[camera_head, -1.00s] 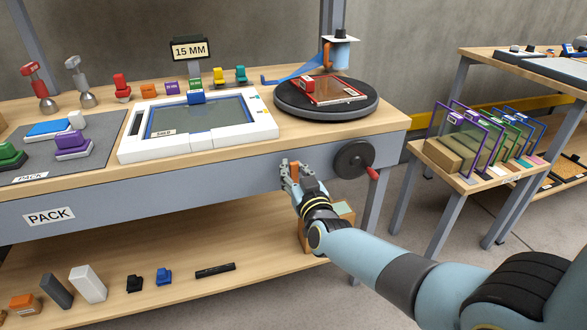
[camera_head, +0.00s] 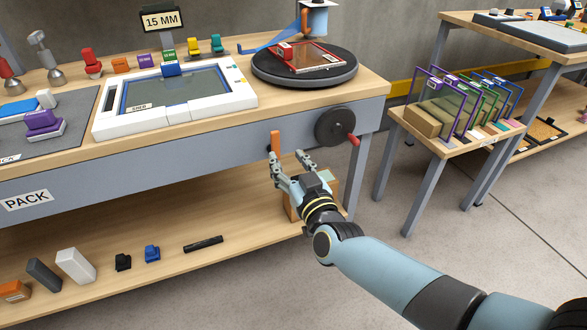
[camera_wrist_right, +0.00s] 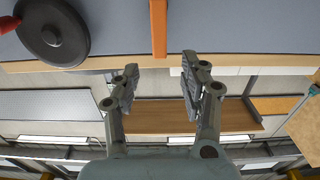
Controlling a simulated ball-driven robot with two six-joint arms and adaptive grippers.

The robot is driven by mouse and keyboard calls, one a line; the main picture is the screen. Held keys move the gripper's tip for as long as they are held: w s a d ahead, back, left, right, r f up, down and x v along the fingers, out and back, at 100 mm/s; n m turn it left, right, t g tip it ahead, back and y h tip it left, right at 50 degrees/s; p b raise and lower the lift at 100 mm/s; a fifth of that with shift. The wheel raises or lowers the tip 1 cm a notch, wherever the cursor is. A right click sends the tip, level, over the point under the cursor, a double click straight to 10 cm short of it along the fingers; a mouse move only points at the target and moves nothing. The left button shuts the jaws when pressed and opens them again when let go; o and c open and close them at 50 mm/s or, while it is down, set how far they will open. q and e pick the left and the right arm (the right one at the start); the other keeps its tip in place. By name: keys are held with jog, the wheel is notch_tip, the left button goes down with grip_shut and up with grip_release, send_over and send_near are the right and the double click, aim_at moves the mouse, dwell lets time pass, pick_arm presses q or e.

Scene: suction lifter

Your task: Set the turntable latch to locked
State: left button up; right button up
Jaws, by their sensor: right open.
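The turntable (camera_head: 330,78) is a dark round disc on the bench's right end. An orange lever (camera_head: 275,141), seemingly the latch, stands upright on the bench's grey front, below the turntable and left of a black handwheel. The lever also shows in the right wrist view (camera_wrist_right: 158,28), at the top between and beyond the fingertips. My right gripper (camera_head: 287,162) is open and empty, just below and in front of the lever, apart from it. Its spread fingers show in the right wrist view (camera_wrist_right: 160,68). My left gripper is not in view.
The black handwheel (camera_head: 335,127) with a red handle sits right of the lever. A red-framed panel (camera_head: 308,57) lies on the turntable. A box (camera_head: 327,187) stands on the lower shelf behind my gripper. A side table (camera_head: 452,146) holds coloured frames. Floor between is clear.

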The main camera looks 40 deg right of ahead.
jog(key=v, duration=0.2)
jog(key=shift+s+a, duration=0.1)
jog(key=shift+s, duration=0.25)
jog(key=s+f+n+g+y, duration=0.2)
jog(key=s+f+g, duration=0.2)
jog(key=s+f, duration=0.75)
jog(key=s+f+n+g+y, duration=0.15)
jog(key=s+f+g, duration=0.25)
jog(key=s+f, duration=0.75)
jog(key=s+f+g, duration=0.4)
jog(key=s+f, duration=0.2)
jog(key=s, duration=0.5)
jog(key=s+d+f+g, duration=0.1)
jog(key=s+f+g, duration=0.3)
jog(key=s, duration=0.7)
notch_tip(320, 180, down, 3)
jog(key=shift+s+r+g, duration=0.2)
jog(key=shift+s+g, duration=0.05)
jog(key=shift+g, duration=0.15)
